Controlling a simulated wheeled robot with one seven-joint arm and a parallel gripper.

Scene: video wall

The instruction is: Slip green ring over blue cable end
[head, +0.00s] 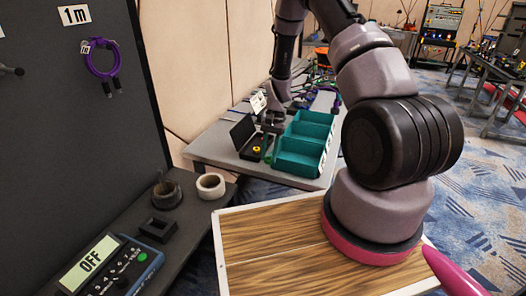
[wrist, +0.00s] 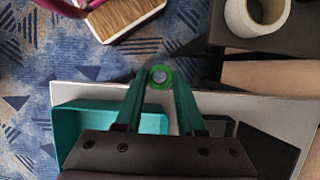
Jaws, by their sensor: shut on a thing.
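The green ring (wrist: 159,87) sits between the tips of my gripper (wrist: 160,76) in the wrist view. The gripper is shut on it, with the ring's opening facing the camera. In the head view my gripper (head: 268,150) is over the grey table, between a small black box and the teal bin; the ring is too small there to make out clearly. Blue and purple cables (head: 322,88) lie on the far part of the table, partly behind my arm. I cannot tell which end is the blue cable end. No cable shows in the wrist view.
The teal bin (head: 300,146) has several compartments. The open black box (head: 247,146) holds something yellow. A white tape roll (head: 211,185), a dark roll (head: 167,194) and a meter reading OFF (head: 98,268) are on the dark ledge. A purple cable (head: 97,60) hangs on the panel.

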